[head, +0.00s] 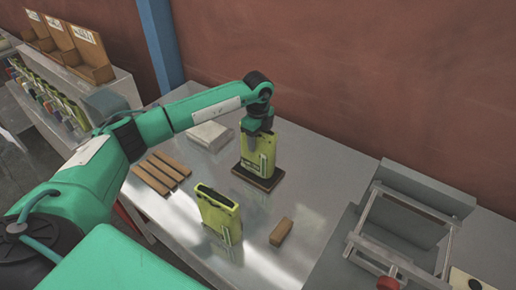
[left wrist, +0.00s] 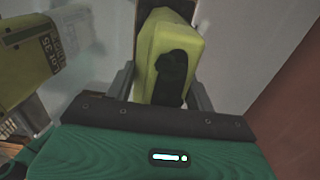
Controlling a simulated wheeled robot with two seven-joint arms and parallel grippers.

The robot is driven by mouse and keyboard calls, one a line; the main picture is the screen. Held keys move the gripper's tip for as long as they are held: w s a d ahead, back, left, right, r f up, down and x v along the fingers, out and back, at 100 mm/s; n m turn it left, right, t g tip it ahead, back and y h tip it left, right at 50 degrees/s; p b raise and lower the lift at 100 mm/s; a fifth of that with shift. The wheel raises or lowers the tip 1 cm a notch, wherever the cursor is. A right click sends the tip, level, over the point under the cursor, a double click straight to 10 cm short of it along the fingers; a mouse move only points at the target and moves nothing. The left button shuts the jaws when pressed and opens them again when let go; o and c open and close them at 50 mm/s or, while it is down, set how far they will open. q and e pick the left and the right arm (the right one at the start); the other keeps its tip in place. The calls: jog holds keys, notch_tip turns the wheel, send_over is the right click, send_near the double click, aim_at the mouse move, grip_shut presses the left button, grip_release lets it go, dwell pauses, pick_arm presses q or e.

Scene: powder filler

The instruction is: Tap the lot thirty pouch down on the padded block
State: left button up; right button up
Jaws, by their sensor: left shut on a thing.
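My left gripper (head: 262,138) is shut on a yellow-green pouch (head: 258,158), gripping it near the top from above. The pouch is upright over a brown block with a dark top (head: 257,180), which looks like the padded block. I cannot tell if its bottom touches the block. Its label is too small to read. In the left wrist view the held pouch (left wrist: 158,38) is between the two fingers, with a dark opening. A second pouch (head: 220,215) stands upright on the metal table, nearer; in the wrist view (left wrist: 24,70) its label reads Lot 35. My right gripper is out of view.
Several wooden strips (head: 161,172) lie left on the table (head: 290,215). A small wooden block (head: 281,231) lies in front. A pale flat block (head: 208,136) lies behind. A metal frame device (head: 400,225) stands right. Wooden bins (head: 85,55) stand far left.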

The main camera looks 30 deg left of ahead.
pick_arm(q)
jog(key=shift+r, duration=0.15)
jog(key=shift+r+p, duration=0.8)
jog(key=shift+r, duration=0.55)
